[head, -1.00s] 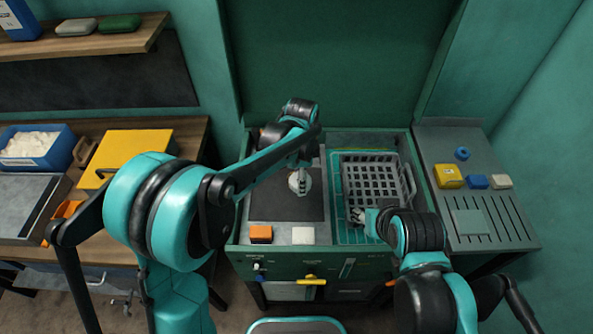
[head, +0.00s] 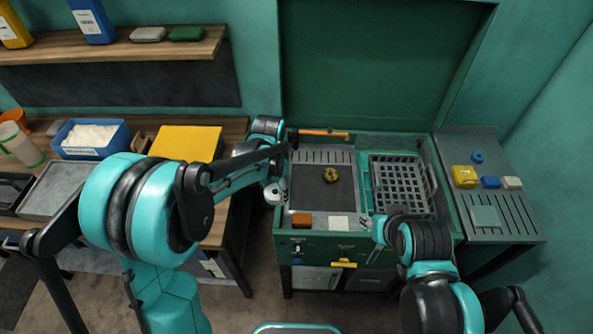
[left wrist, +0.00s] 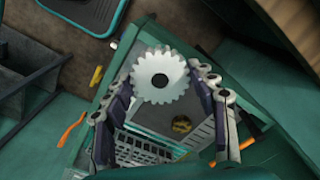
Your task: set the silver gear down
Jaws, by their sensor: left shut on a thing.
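The silver gear (left wrist: 148,66), a toothed disc with a centre hole, is held by my left gripper (left wrist: 165,82). In the head view the silver gear (head: 274,195) hangs at the left edge of the green washing cabinet (head: 408,250), between it and the wooden bench. My left gripper is shut on the gear, clear of any surface. My right gripper (head: 379,232) is at the cabinet's front edge, by the grey basket (head: 433,190); its jaws are too small to read.
A brass gear-like part (head: 331,174) lies on the dark mat (head: 310,193) in the cabinet. The bench at left holds a yellow box (head: 187,143) and a blue bin (head: 92,151).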

